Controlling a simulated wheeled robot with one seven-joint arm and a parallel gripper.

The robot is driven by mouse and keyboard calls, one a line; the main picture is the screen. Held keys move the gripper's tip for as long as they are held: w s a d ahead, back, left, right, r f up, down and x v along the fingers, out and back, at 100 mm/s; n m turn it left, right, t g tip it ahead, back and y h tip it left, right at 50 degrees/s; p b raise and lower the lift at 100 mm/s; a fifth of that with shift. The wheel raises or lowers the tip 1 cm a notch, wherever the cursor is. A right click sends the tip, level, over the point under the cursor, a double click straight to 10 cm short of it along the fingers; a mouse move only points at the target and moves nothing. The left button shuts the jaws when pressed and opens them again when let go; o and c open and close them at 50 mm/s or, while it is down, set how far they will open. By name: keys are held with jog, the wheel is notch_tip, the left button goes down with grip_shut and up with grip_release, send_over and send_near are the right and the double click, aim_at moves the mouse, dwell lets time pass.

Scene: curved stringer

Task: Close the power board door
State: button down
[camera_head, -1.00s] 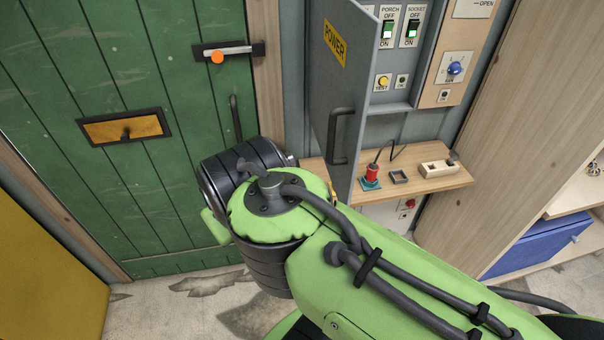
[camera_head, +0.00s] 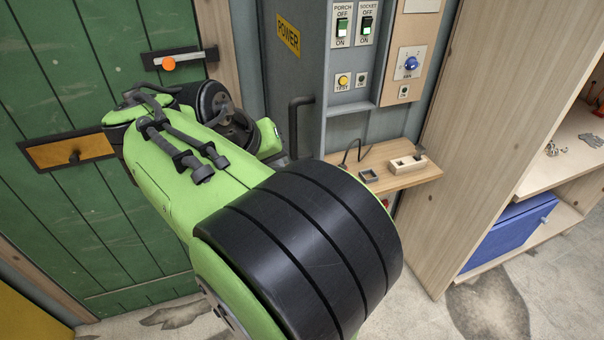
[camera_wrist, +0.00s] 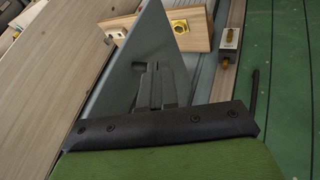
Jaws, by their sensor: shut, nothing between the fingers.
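The grey power board door (camera_head: 285,75) stands open in the head view, with a yellow POWER label and a dark bar handle (camera_head: 295,125). The power board (camera_head: 350,65) behind it shows switches and a yellow button. In the wrist view the door is a grey-blue panel (camera_wrist: 146,38) rising beyond my fingers. My gripper (camera_wrist: 161,68) is shut and empty in front of this panel. I cannot tell whether the fingertips touch it. In the head view my arm's far end is beside the door's handle side, and the fingers are not clearly visible.
A wooden shelf (camera_head: 410,178) with small parts sits below the board. A green door (camera_head: 110,215) with an orange-knobbed latch (camera_head: 180,60) is at left. A wooden cabinet (camera_head: 500,110) with a blue drawer (camera_head: 505,235) stands at right. Bare floor shows at lower right.

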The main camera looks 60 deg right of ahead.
jog(key=s+d+f+b, duration=0.2)
jog(key=s+d+f, duration=0.1)
jog(key=d+f, duration=0.2)
jog(key=shift+d, duration=0.65)
jog(key=shift+s+r, duration=0.1)
jog(key=shift+s, duration=0.15)
